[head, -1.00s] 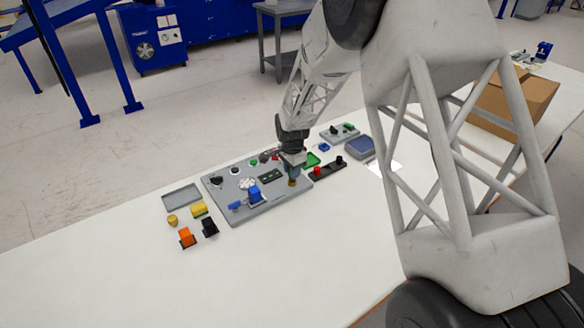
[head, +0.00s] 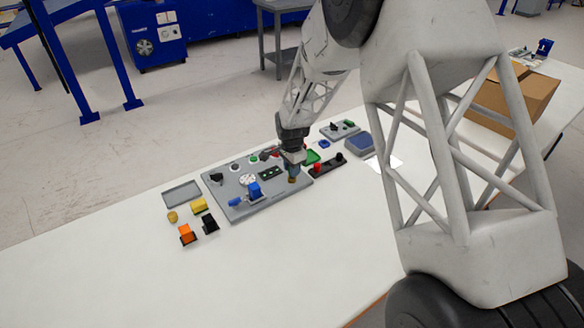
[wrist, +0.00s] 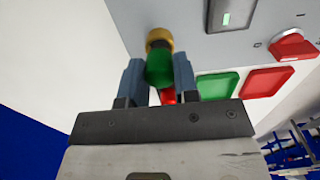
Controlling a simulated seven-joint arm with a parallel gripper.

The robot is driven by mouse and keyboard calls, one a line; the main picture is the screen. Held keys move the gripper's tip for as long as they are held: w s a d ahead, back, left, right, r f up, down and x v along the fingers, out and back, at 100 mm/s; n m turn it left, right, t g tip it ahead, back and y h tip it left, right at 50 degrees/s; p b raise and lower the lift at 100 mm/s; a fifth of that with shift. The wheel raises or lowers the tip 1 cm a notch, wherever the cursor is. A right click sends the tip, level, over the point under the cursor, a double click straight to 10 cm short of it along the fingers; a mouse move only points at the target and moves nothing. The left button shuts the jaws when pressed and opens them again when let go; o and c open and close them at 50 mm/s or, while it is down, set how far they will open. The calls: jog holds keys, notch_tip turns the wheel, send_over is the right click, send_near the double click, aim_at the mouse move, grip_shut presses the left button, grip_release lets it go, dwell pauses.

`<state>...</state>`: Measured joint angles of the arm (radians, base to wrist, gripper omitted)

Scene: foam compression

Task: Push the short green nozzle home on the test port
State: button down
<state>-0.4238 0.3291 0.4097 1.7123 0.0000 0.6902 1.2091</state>
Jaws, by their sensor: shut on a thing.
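The green nozzle (wrist: 159,68) is between the two blue-grey fingers of my gripper (wrist: 159,80), which is shut on it. The brass test port (wrist: 159,35) is at the edge of the grey panel, straight ahead of the nozzle in the wrist view. The nozzle's front end overlaps the port in this view, with a dark band between them; I cannot tell how deep it sits. A small red part (wrist: 168,97) shows behind the nozzle. In the head view my gripper (head: 292,170) is over the port (head: 292,180) at the panel's right corner; the nozzle is hidden there.
The grey panel (head: 225,207) carries a blue valve-like part (head: 254,190) and several knobs. Green (wrist: 217,85) and red (wrist: 268,81) trays lie beside the panel. A black strip with a red button (head: 318,169) is close to the right. The table's front is clear.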

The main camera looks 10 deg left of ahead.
jog(key=shift+f, duration=0.7)
dwell(0.9)
jog(key=c, duration=0.8)
grip_release()
jog(key=shift+r, duration=3.85)
jog(key=shift+r, duration=0.1)
